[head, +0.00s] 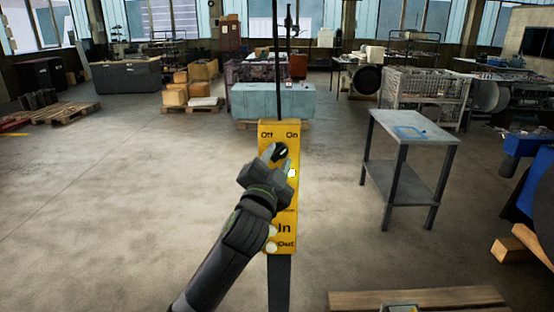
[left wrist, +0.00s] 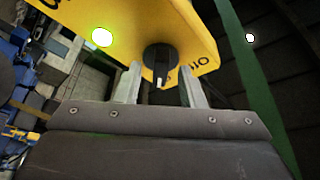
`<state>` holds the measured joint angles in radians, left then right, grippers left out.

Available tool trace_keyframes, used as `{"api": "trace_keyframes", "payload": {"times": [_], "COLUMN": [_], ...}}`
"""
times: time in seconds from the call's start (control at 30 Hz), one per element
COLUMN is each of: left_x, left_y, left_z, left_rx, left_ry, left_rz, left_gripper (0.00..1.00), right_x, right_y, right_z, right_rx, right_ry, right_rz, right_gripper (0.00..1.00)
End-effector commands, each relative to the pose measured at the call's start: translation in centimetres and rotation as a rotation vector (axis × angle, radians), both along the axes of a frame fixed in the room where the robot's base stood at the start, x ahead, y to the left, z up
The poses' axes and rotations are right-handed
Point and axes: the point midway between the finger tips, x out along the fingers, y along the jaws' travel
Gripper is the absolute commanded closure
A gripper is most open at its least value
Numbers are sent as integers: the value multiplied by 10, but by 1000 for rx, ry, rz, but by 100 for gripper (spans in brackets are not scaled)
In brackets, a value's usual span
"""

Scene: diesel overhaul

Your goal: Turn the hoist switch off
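The yellow hoist control box (head: 285,205) hangs upright in the middle of the head view, with "Off" at its top left and "On" at its top right. Its black rotary switch (head: 281,152) lies below these words, partly hidden by my left gripper (head: 277,156). In the left wrist view the switch (left wrist: 160,58) shows a white mark pointing down; "Off" reads upside down to its right. My left gripper (left wrist: 159,78) is open there, one finger on each side of the switch, with small gaps seeming to show.
A lit greenish lamp (left wrist: 102,37) is on the box, beside the switch. Lower buttons are marked "In" and "Out". A grey metal table (head: 412,130) stands to the right, and wooden planks (head: 440,298) lie at the lower right. The floor to the left is clear.

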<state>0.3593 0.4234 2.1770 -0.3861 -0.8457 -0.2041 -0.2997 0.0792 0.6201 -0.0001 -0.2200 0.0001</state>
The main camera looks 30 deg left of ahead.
Motion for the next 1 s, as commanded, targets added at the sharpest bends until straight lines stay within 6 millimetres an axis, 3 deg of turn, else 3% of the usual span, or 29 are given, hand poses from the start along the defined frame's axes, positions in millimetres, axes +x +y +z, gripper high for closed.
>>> {"api": "trace_keyframes", "payload": {"times": [0.07, 0.33, 0.67, 1.0], "left_x": [0, 0, 0, 1], "left_y": [0, 0, 0, -2], "left_z": [0, 0, -2, -6], "left_rx": [0, 0, -20, -187], "left_ry": [0, 0, -12, -115], "left_rz": [0, 0, 0, -1], "left_gripper": [64, 99, 100, 100], "right_x": [0, 0, 0, 0], "right_y": [0, 0, 0, 0], "right_z": [0, 0, -4, -27], "right_rx": [0, 0, 0, 0], "right_ry": [0, 0, 0, 0], "right_rz": [0, 0, 0, 0], "right_gripper": [100, 100, 100, 100]}}
